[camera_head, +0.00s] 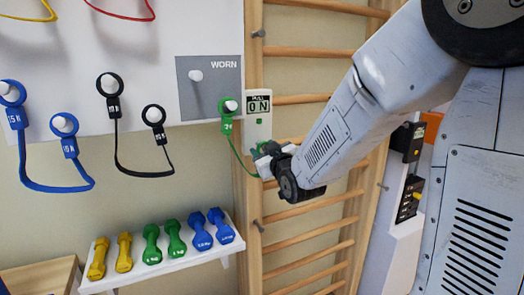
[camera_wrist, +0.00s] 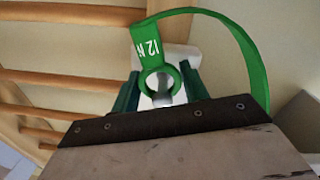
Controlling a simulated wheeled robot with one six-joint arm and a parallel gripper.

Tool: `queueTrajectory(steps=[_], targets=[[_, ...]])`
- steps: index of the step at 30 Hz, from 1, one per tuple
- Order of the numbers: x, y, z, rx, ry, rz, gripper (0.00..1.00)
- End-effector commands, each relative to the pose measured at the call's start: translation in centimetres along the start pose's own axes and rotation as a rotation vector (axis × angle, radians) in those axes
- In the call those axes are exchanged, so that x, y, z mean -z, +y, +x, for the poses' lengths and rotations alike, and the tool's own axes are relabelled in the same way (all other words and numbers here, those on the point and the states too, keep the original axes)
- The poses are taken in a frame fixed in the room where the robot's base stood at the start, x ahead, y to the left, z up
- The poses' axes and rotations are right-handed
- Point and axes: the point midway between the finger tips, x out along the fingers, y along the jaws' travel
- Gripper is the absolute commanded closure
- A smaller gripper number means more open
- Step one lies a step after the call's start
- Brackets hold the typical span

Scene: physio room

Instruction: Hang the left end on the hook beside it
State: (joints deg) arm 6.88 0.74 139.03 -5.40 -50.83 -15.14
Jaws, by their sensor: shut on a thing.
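A green band (camera_head: 236,155) hangs between a peg and my gripper. Its left end (camera_head: 226,122) has a ring around a white peg (camera_head: 231,105) at the board's lower right. My gripper (camera_head: 264,154) is shut on its other end, just below the gauge (camera_head: 258,118) reading 0 N. In the wrist view, this end's ring (camera_wrist: 146,83) and "12 N" tag sit between my fingers (camera_wrist: 160,88). A pale shape shows inside the ring; I cannot tell whether the ring is around it. A bare white peg (camera_head: 195,75) stands on the grey "WORN" panel (camera_head: 203,98), up and left of the left end.
Blue (camera_head: 55,188) and black (camera_head: 140,172) bands hang on the white board (camera_head: 150,50) to the left. A shelf (camera_head: 160,262) with several dumbbells is below. Wooden wall bars (camera_head: 310,52) stand behind my arm. The wall between board and shelf is clear.

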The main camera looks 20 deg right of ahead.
Motion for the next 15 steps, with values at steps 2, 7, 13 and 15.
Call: queueTrajectory(steps=[2, 7, 13, 15], targets=[[0.02, 0.01, 0.01, 0.0, 0.0, 0.0, 1.0], [0.22, -0.01, 0.01, 0.0, 0.001, 0.0, 1.0], [0.75, -0.07, 0.01, 0.0, 0.0, 0.001, 1.0], [0.9, -0.08, 0.0, -0.001, 0.0, 0.001, 1.0]])
